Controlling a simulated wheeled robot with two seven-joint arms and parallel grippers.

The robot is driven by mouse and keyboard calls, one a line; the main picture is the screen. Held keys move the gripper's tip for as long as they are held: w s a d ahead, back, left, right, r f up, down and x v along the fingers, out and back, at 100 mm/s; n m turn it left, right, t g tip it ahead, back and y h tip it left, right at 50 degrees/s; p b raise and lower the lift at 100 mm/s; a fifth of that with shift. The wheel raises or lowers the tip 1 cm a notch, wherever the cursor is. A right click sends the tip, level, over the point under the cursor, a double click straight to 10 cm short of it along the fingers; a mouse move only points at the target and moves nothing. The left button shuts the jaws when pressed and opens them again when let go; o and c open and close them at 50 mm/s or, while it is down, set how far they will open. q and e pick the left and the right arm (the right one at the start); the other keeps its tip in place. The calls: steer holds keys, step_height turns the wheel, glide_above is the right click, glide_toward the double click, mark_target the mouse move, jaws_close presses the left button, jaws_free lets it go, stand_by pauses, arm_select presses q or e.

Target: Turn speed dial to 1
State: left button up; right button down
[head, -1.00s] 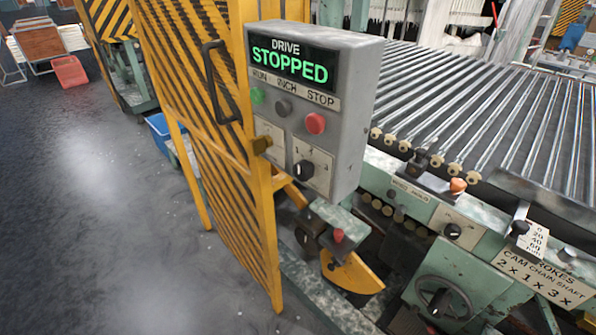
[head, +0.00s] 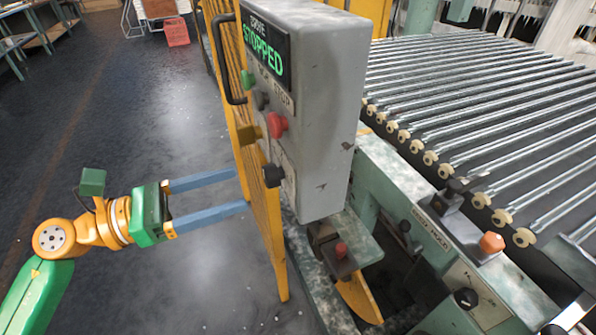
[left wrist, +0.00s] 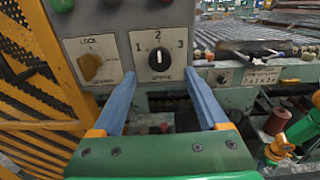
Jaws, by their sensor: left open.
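The speed dial (left wrist: 159,60) is a black knob on a white plate marked 1 at left, 2 at top and 3 at right; its white mark points up at 2. In the head view, the dial (head: 272,175) shows side-on at the low front of the grey control box (head: 325,130). My left gripper (head: 241,190) is open and empty, its blue fingers pointing at the panel just short of the dial. In the left wrist view, the fingers (left wrist: 160,75) stand on either side below the dial, apart from it. My right gripper is not in view.
A yellow lock knob (left wrist: 90,66) sits left of the dial. Above are a red stop button (head: 278,125) and a display reading STOPPED (head: 263,52). A yellow striped guard (head: 262,215) with a black handle stands beside the box. Rollers (head: 480,100) lie right.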

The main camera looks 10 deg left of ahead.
mark_target(265, 179)
arm_select(q)
steer(key=p+x, duration=0.3)
steer(key=shift+w+d+r, duration=0.15)
steer(key=shift+w+r, duration=0.1)
steer(key=shift+r, duration=0.05)
steer(key=shift+w+d+f+p, duration=0.2)
steer(key=shift+w+d, duration=0.1)
steer(key=shift+d, duration=0.25)
steer(key=shift+w+d+f+p, duration=0.1)
steer(key=shift+w+d+p, duration=0.15)
steer(key=shift+d, duration=0.3)
steer(key=shift+a, duration=0.1)
steer(key=shift+c, duration=0.5)
jaws_close()
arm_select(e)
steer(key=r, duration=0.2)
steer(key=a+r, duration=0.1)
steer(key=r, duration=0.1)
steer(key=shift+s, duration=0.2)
